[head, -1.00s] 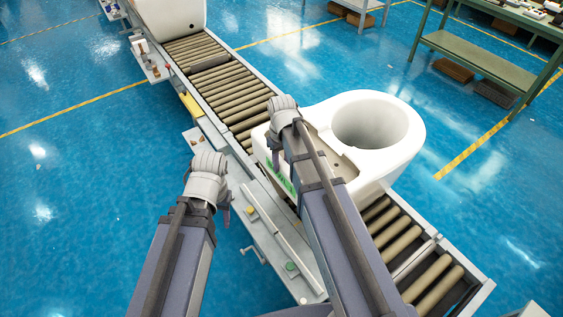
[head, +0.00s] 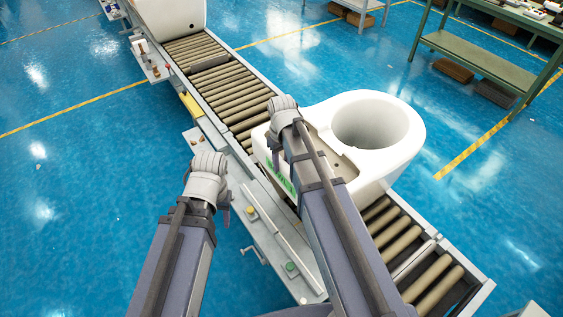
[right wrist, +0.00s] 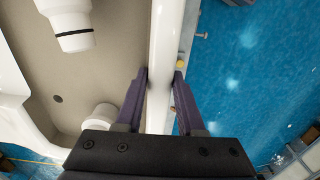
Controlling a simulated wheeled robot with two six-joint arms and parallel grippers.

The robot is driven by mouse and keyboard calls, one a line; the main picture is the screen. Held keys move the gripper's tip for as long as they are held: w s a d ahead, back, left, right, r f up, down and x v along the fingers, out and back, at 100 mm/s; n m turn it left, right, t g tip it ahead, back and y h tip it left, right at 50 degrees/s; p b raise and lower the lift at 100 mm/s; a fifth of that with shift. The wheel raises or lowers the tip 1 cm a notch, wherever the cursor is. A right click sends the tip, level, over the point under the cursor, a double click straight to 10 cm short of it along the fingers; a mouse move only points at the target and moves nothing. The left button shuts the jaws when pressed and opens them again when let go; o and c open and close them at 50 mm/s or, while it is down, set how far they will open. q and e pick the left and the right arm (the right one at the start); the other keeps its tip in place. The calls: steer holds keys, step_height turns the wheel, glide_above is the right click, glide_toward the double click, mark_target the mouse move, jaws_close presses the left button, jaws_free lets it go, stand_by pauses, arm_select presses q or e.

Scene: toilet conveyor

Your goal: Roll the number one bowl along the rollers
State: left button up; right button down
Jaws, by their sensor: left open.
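A large white toilet bowl (head: 405,165) with a round opening sits on the rollers (head: 235,95), with green marking on its near side. No number is readable. My right gripper (head: 283,112) is at its near left rim. My left gripper (head: 208,180) is open and empty, left of the conveyor. A second white piece (head: 173,15) stands at the far end of the rollers.
The rollers between the two white pieces are clear, as are some at the lower right. A metal side rail with buttons (head: 270,220) runs along the near edge. A green workbench (head: 480,60) stands at upper right. The blue floor is open around.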

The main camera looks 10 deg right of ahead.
mark_target(288, 167)
steer(key=s, duration=0.1)
steer(key=s+d, duration=0.1)
steer(key=s, duration=0.1)
steer(key=c, duration=0.9)
jaws_free()
steer(key=shift+w, duration=0.1)
steer(key=shift+o, duration=1.4)
steer(key=shift+w, duration=0.15)
steer(key=shift+o, duration=0.5)
steer(key=shift+r, duration=0.1)
step_height(288, 167, up, 8)
steer(key=p, duration=0.8)
steer(key=shift+f, duration=0.2)
